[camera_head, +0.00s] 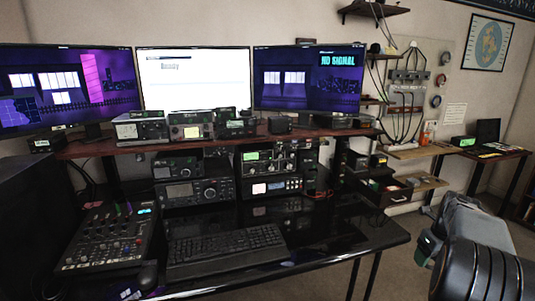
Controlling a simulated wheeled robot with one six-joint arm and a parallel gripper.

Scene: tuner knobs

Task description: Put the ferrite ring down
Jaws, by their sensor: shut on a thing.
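Part of my arm (478,250) fills the lower right corner, with a grey link and a black ribbed joint. I cannot make out my gripper's fingers or jaws in this view. I cannot make out a ferrite ring in a gripper. Several small round ring-like items (436,101) hang on the wall board at the right, too small to identify.
A glossy black desk (345,238) holds a keyboard (225,248), a mixer (108,238) and stacked radios (195,190). A raised shelf (95,149) carries monitors (195,80). A side table (485,153) stands at the right. Bare floor lies between the desk and my arm.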

